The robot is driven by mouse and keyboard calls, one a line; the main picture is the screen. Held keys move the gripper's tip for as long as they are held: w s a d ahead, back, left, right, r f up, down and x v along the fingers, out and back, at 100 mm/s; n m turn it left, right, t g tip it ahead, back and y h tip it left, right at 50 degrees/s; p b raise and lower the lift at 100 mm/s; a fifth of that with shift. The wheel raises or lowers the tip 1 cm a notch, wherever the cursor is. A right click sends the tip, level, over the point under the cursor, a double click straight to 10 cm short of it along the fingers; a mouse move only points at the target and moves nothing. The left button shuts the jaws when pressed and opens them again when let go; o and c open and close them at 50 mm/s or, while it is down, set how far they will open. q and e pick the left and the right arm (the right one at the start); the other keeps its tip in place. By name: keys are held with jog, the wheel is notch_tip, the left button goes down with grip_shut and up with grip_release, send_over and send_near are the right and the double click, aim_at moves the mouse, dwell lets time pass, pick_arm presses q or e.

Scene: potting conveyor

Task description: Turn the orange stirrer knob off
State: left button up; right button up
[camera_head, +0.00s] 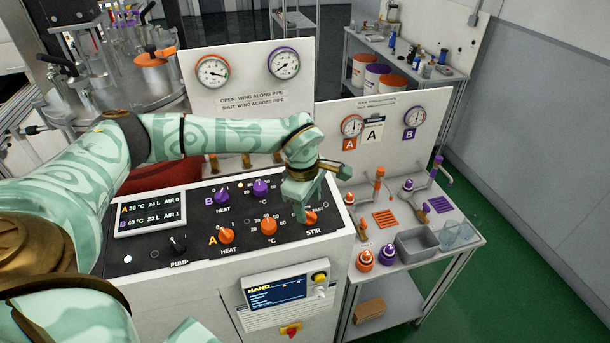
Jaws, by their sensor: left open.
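The orange stirrer knob (311,219) is in the front row of the dark control panel (190,256), at its right end, above the label STIR. My left gripper (312,193) is open above and just behind this knob, pointing down. One finger reaches down close to the knob's left side; I cannot tell whether it touches. The gripper covers the panel area behind the knob, and the knob's pointer direction is too small to tell.
Orange heat knob (226,236) and orange °C knob (269,226) stand to the left in the same row. Purple knobs (221,198) (260,188) are behind them. A gauge board (250,82) rises behind the panel. A side table (440,250) with valves and a grey tray (417,244) stands right.

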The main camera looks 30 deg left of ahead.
pick_arm(q)
notch_tip(320, 180, up, 13)
jog(key=s, duration=0.1)
jog(key=shift+s+a, duration=0.25)
jog(key=shift+s, duration=0.05)
